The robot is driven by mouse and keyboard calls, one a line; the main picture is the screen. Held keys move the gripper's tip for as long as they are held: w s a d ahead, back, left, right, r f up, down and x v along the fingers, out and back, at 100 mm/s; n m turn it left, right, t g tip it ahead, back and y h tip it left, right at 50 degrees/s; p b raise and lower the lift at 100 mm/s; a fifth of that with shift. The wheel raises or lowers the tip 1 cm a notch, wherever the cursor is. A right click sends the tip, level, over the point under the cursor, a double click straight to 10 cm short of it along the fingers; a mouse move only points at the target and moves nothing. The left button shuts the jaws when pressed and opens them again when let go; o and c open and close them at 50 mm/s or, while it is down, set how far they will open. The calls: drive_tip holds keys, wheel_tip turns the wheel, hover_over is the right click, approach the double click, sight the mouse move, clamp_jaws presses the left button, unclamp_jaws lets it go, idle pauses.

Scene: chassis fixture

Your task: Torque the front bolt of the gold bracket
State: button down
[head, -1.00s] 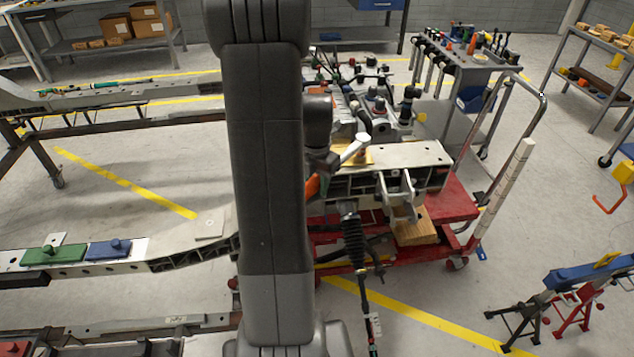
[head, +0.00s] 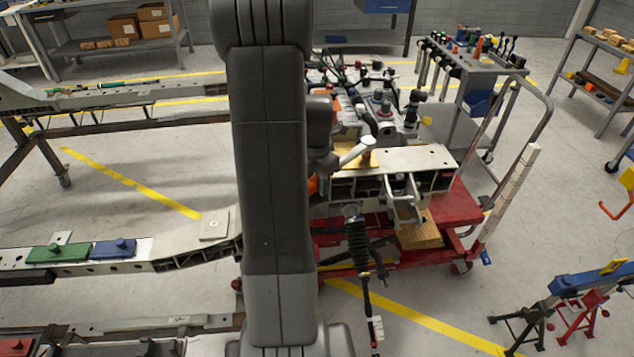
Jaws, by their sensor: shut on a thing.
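The gold bracket (head: 371,159) lies flat on the pale end of the chassis beam (head: 410,159), right of my arm. Only part of it shows behind a silver tool. The silver wrench-like tool (head: 355,154) slants up to the right, its tip over or in front of the bracket. Whether it touches a bolt cannot be told. My gripper (head: 322,166) is mostly hidden behind my own dark arm, and it is shut on the tool. An orange part (head: 312,185) shows just below it. The bracket's front bolt cannot be made out.
A red cart (head: 462,215) stands under the beam, with a wooden block (head: 420,235) on it. A black spring strut (head: 357,240) hangs in front. A grey tool cart (head: 470,62) stands behind.

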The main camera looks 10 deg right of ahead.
drive_tip(key=shift+w+a, duration=0.1)
drive_tip(key=shift+w+a+m, duration=0.3)
drive_tip(key=shift+w, duration=0.15)
drive_tip(key=shift+w+a, duration=0.15)
drive_tip(key=shift+w, duration=0.1)
drive_tip(key=shift+w+a+m, duration=0.15)
drive_tip(key=shift+w+m, duration=0.05)
drive_tip(key=shift+m, duration=0.1)
idle(0.3)
drive_tip(key=shift+w+r+p, duration=0.1)
drive_tip(key=shift+r+p, duration=0.85)
drive_tip(key=shift+r, duration=0.25)
